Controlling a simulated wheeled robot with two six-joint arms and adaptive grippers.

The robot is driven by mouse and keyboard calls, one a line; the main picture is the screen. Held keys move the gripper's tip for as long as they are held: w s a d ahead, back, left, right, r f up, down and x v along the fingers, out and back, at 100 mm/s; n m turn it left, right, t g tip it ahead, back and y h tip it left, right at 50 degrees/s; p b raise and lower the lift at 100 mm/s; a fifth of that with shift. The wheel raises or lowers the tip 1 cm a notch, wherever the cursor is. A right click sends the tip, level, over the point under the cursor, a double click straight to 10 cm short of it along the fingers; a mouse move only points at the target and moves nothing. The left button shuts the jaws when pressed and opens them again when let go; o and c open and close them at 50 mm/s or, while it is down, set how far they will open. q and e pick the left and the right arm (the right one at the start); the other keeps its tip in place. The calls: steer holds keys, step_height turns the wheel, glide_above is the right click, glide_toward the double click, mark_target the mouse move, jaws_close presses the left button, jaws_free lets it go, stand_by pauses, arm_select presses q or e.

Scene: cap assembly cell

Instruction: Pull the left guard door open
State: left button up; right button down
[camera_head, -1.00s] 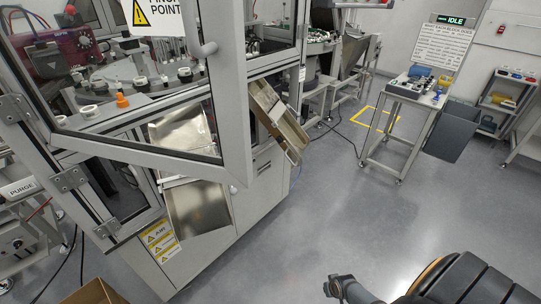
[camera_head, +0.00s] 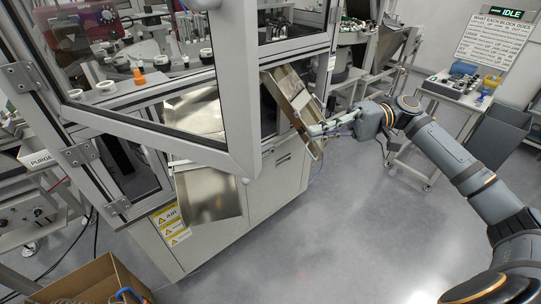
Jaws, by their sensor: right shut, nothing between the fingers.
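The left guard door (camera_head: 238,100) is a grey-framed glass panel on hinges (camera_head: 20,76) at the left of the machine. It stands swung out from the cabinet, its lower free corner towards me. Its grey handle (camera_head: 207,4) shows at the top edge, partly cut off. My right gripper (camera_head: 312,130) is shut and empty, pointing left. It is to the right of the door, apart from it, and overlaps the tilted metal chute in the picture. My left gripper is not in view.
A tilted metal chute (camera_head: 290,98) sticks out of the machine between door and gripper. A lower metal tray (camera_head: 208,196) sits under the door. A cardboard box (camera_head: 105,275) is at bottom left. A trolley (camera_head: 455,91) stands at right. The middle floor is clear.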

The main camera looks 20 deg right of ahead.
steer(key=s+a+r+n+g+p, duration=0.1)
steer(key=s+a+p, duration=0.3)
steer(key=a, duration=0.9)
steer(key=shift+s+r+g+p, duration=0.3)
steer(key=shift+s+r+p, duration=0.1)
steer(key=shift+s+r, duration=0.2)
